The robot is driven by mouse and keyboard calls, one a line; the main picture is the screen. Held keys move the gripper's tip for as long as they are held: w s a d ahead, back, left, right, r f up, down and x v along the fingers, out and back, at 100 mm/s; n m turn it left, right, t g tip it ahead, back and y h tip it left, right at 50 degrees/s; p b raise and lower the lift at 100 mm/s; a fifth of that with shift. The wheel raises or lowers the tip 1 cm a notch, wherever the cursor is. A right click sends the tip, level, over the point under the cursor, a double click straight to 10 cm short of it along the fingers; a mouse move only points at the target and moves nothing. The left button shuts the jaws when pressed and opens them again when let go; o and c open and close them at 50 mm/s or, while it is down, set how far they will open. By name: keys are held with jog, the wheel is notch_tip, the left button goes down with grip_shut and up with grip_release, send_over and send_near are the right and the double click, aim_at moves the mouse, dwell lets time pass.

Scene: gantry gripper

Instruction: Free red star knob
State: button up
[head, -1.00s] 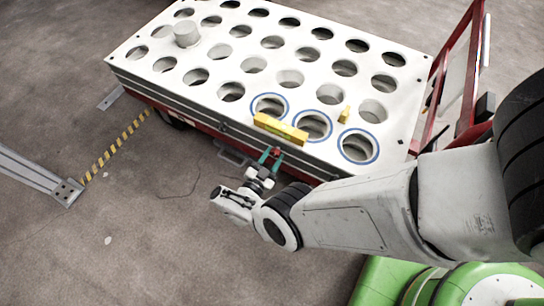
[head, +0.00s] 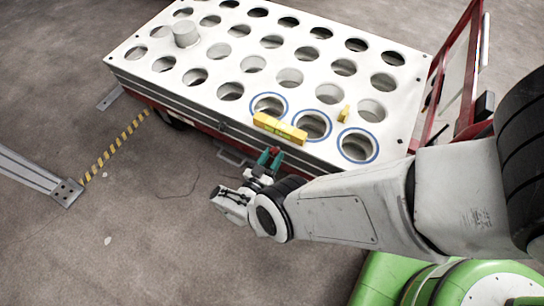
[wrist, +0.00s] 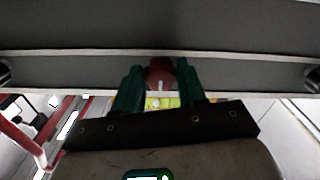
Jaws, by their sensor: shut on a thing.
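The red star knob (wrist: 159,72) sits at the front side of the white rack, below its top edge. It also shows as a small red spot in the head view (head: 275,151). My gripper (head: 269,157) reaches it from the front. In the wrist view the green fingers of my gripper (wrist: 158,80) stand on either side of the knob and are shut on it. The knob is against the grey side rail (wrist: 80,72). Part of the knob is hidden by the fingers.
The white rack top (head: 190,100) has rows of round holes, several ringed in blue. A yellow bar (head: 279,128) lies at its front edge, near my gripper. A small yellow piece (head: 344,114) and a grey cylinder (head: 186,34) are on top. A red frame (head: 455,75) stands at the right.

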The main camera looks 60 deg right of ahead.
jog(key=o, duration=1)
jog(key=shift+o, duration=0.2)
jog(key=shift+a, duration=0.1)
jog(key=a+b, duration=0.1)
jog(key=a, duration=0.9)
jog(key=shift+s+a, duration=0.15)
jog(key=shift+a, duration=0.2)
